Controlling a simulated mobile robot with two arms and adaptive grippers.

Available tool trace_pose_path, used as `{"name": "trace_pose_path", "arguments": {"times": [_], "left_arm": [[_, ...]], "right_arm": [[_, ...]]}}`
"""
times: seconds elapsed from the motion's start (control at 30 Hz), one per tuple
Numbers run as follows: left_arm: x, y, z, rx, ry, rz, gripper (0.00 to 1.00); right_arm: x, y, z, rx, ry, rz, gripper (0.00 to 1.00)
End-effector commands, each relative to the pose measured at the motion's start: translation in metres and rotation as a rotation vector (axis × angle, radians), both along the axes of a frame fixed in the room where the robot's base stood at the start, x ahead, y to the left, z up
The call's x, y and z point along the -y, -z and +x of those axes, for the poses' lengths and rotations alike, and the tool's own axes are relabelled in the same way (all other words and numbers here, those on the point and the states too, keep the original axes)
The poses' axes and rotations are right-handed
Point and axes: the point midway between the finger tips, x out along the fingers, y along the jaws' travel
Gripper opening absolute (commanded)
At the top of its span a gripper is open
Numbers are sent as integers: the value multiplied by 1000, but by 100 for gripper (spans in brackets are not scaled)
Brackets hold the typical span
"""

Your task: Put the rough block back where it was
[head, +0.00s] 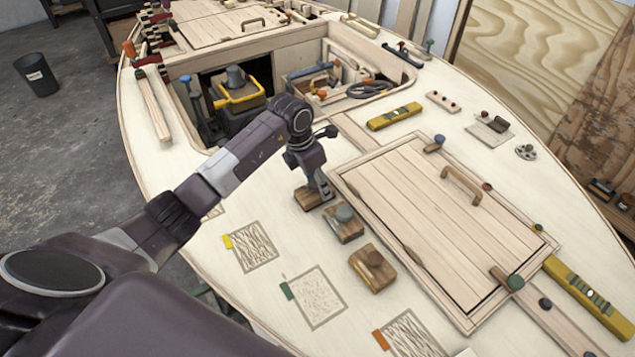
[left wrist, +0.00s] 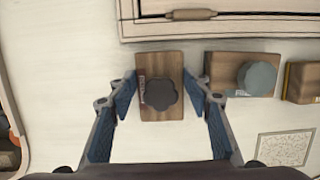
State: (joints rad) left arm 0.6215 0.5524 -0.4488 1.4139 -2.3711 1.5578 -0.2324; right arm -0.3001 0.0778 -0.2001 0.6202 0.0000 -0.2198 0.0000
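Three wooden blocks with knobs lie in a row on the pale deck, beside the hatch. The nearest to my left gripper (left wrist: 160,78) is a brown block (left wrist: 173,111) with a dark lobed knob and a small red label, unreadable here. My gripper's blue fingers straddle it, tips close beside its two sides; it rests on the deck. Next to it are a block with a round grey-green knob (head: 343,222) and a block with a brown knob (head: 373,268). Three patterned squares lie nearer: one with a yellow tab (head: 251,247), one green (head: 318,298), one orange (head: 413,336). My right gripper is out of view.
A planked hatch (head: 435,215) with a handle lies right of the blocks. Behind is an open well holding a yellow-and-black machine (head: 239,95). A yellow level (head: 395,116) lies beyond the hatch. Deck around the patterned squares is clear.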

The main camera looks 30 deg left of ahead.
Motion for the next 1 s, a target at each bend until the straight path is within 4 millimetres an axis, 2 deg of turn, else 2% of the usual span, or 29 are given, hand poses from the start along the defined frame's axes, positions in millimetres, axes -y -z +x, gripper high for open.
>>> {"name": "trace_pose_path", "arguments": {"times": [0.03,0.13,0.17,0.53,0.67,1.0], "left_arm": [[0,0,0,0,0,0,50],[0,0,0,0,0,0,61],[0,0,0,0,0,0,62],[-1,-7,0,3,0,1,62],[-4,-27,-3,6,0,2,62],[-13,-95,-19,4,-1,2,62]], "right_arm": [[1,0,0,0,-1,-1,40],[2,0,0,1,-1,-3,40],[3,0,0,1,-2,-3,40],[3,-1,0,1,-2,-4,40],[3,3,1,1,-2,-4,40],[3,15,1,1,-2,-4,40]]}}
